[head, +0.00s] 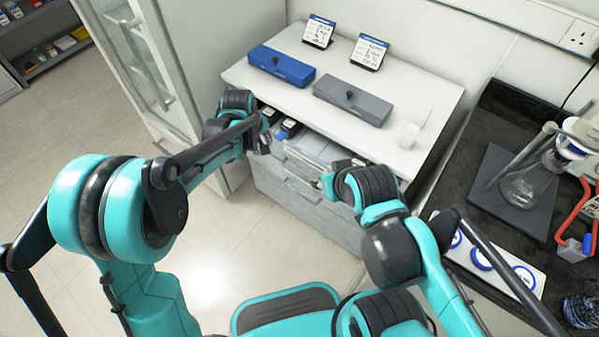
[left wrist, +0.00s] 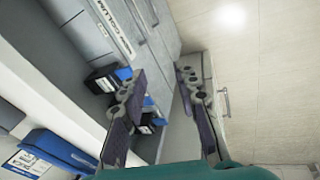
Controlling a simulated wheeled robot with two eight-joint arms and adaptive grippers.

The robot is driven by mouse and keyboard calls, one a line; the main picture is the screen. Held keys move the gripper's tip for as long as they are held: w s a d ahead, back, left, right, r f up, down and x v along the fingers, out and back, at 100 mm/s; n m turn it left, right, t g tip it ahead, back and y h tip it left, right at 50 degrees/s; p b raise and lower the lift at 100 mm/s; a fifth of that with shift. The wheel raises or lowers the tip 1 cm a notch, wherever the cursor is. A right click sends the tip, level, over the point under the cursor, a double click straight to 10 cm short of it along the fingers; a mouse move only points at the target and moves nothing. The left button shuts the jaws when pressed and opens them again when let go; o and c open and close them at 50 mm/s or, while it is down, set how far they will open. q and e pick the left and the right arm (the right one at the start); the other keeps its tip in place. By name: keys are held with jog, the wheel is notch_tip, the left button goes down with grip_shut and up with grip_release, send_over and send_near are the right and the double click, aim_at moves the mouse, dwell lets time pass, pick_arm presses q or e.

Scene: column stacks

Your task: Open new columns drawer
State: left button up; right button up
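The top drawer (head: 285,155) of the white-topped cabinet stands open, with black and blue boxes (head: 286,130) inside. The boxes also show in the left wrist view (left wrist: 107,79), beside a grey panel with partly readable lettering, seemingly "COLUMN" (left wrist: 113,28). My left gripper (head: 263,143) is at the drawer's left part. In the left wrist view its two fingers (left wrist: 160,78) are apart, with nothing seen gripped between them. My right gripper (head: 330,182) is near the drawer's right part; its fingers are mostly hidden by its own wrist.
A blue box (head: 281,66), a grey box (head: 352,102) and two label stands (head: 319,32) are on the cabinet top. A lower drawer (head: 305,192) is shut. A dark bench (head: 470,150) with glassware stands at right. The floor at left is clear.

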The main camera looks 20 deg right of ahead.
pick_arm(q)
jog(key=n+g, duration=0.2)
send_near(300, 175)
jog(key=f+b, duration=0.1)
jog(key=f, duration=0.1)
jog(key=f+b, duration=0.1)
jog(key=f, duration=0.2)
jog(key=d+f+b, duration=0.1)
jog(key=f, duration=0.1)
jog(key=shift+w+d+f, duration=0.15)
jog(key=shift+w+f, duration=0.1)
jog(key=shift+f, duration=0.1)
grip_shut()
